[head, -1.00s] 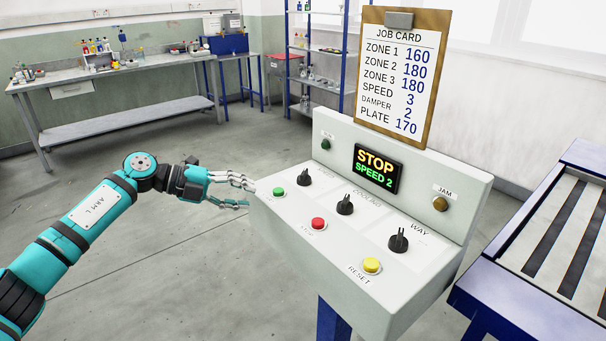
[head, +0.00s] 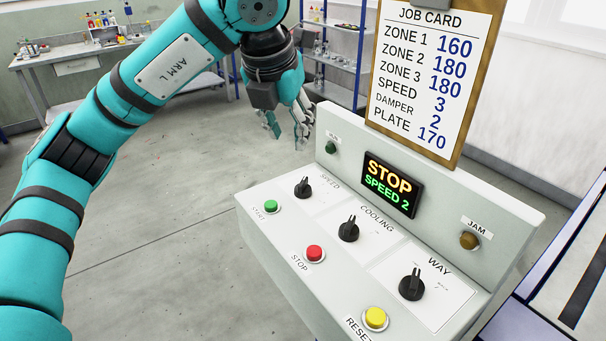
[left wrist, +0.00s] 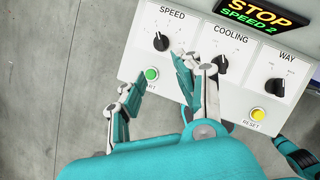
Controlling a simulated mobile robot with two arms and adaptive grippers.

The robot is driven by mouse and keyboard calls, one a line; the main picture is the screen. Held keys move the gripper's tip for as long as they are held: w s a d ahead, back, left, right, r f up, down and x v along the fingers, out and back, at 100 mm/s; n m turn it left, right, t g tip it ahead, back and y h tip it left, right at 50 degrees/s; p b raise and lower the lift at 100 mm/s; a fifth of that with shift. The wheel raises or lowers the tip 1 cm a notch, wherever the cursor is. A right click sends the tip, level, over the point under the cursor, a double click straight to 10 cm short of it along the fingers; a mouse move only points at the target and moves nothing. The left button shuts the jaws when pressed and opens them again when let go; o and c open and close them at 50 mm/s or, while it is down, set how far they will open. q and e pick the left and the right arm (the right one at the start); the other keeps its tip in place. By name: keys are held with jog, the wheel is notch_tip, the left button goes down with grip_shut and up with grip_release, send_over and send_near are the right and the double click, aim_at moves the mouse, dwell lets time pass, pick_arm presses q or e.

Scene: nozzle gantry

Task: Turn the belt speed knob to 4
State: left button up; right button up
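The black belt speed knob (head: 302,188), under the label SPEED, sits at the left of the sloping panel. It also shows in the left wrist view (left wrist: 161,41), uncovered. The display (head: 391,186) reads STOP and SPEED 2. My left gripper (head: 287,128) is above and behind the speed knob in the head view, fingers spread and pointing down, holding nothing. In the left wrist view its fingers (left wrist: 154,88) are apart, below the speed knob in the picture and not touching it.
The panel also has a cooling knob (head: 348,229), a way knob (head: 412,284), a green start button (head: 271,206), a red stop button (head: 314,253) and a yellow reset button (head: 375,318). The job card (head: 426,80) lists SPEED 3. Open floor lies left of the console.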

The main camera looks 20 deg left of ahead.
pick_arm(q)
send_near(302, 183)
jog(key=p+x, duration=0.1)
jog(key=x, duration=0.7)
jog(key=shift+w+a+p, duration=0.1)
jog(key=shift+p, duration=0.3)
jog(key=shift+w+f, duration=0.15)
jog(key=shift+f, duration=0.25)
grip_shut()
pick_arm(e)
jog(key=shift+s+r, duration=0.85)
jog(key=shift+r, duration=0.05)
